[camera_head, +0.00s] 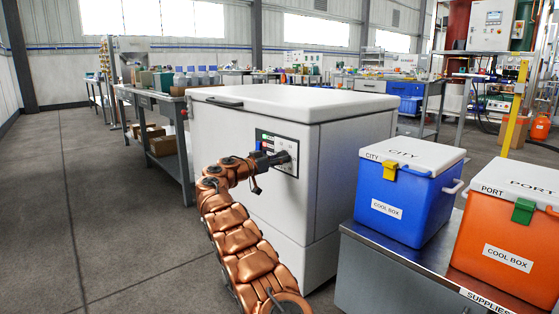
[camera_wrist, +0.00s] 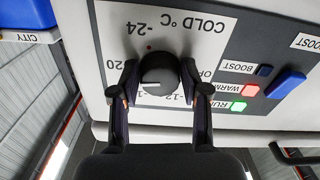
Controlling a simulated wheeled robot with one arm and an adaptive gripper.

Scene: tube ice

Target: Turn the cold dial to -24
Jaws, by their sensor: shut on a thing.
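The cold dial (camera_wrist: 157,72) is a round black knob on a light scale panel, seen upside down in the wrist view. My gripper (camera_wrist: 160,84) is shut on the dial, one finger on each side. In the head view my gripper (camera_head: 272,159) reaches the control panel (camera_head: 277,150) on the white chest freezer (camera_head: 330,120); the dial is hard to make out there.
Beside the dial are a lit red warm light (camera_wrist: 250,91), a lit green run light (camera_wrist: 239,106) and a blue switch (camera_wrist: 287,85). A blue cool box (camera_head: 405,205) and an orange one (camera_head: 505,240) stand on a metal bench at the right. Floor at left is clear.

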